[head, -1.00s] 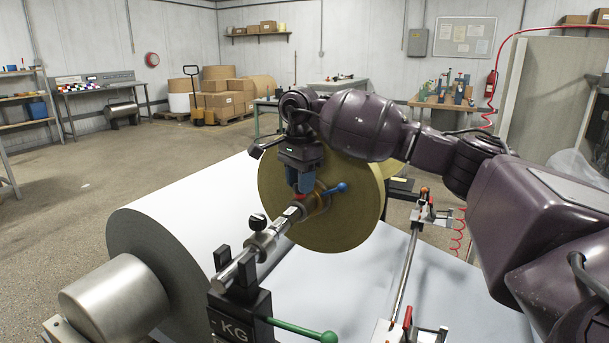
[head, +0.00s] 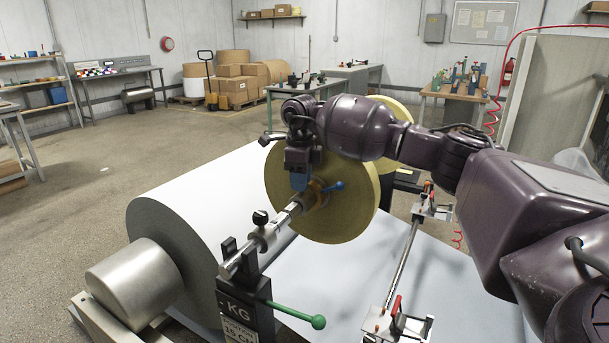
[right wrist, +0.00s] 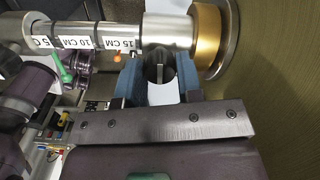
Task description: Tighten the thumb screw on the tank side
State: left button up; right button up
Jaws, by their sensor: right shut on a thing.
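My right gripper (head: 299,184) points down onto the silver shaft (head: 233,263) beside the tan roll (head: 283,205). In the right wrist view, its blue fingers (right wrist: 159,82) are shut on a dark thumb screw (right wrist: 158,66) on a silver collar (right wrist: 168,33). The collar sits on the shaft next to a brass-coloured ring (right wrist: 208,38) at the roll's face. A second black thumb screw (head: 260,217) stands on another collar (head: 264,238) nearer the shaft's end. I cannot tell which screw is on the tank side. My left gripper is out of view.
A black stand (head: 248,306) with a green-handled lever (head: 317,322) holds the shaft's near end. A blue-knobbed lever (head: 338,186) is close to my gripper. A large white paper roll (head: 190,210) lies to the left, and a thin rod (head: 405,265) to the right.

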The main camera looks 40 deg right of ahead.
jog(key=shift+r+m, duration=0.15)
jog(key=shift+m, duration=0.45)
jog(key=shift+m+p, duration=0.4)
jog(key=o, duration=0.9)
notch_tip(320, 180, up, 11)
jog(key=shift+f+p, duration=0.2)
jog(key=shift+p, duration=0.25)
jog(key=shift+s+f, duration=0.1)
jog(key=shift+f, duration=0.05)
